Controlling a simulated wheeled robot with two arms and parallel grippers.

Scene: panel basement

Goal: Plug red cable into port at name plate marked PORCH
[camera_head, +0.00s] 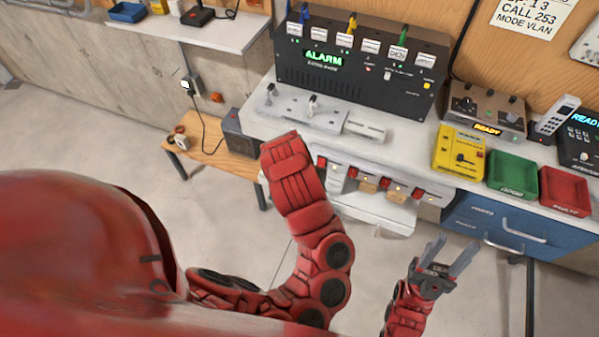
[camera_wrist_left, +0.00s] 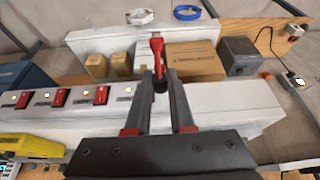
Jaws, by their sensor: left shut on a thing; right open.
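My left gripper (camera_wrist_left: 160,88) is shut on a red plug-like piece (camera_wrist_left: 157,44), which I take to be the end of the red cable; it stands up from between the fingertips. In the head view the left forearm hides this gripper and piece. A black panel (camera_head: 345,80) with a green ALARM display stands on the counter. It has a row of white name plates, with blue, yellow and green plugs along its top edge. The plates are too small to read, so I cannot tell which says PORCH. My right gripper (camera_head: 447,258) is open and empty, in front of the blue drawers.
Red switches (camera_wrist_left: 60,97) line a white ledge beside the left gripper, with cardboard boxes (camera_wrist_left: 195,61) behind. On the counter are a yellow box (camera_head: 459,152), a green tray (camera_head: 511,174) and a red tray (camera_head: 565,190). A wooden bench (camera_head: 215,152) stands at left.

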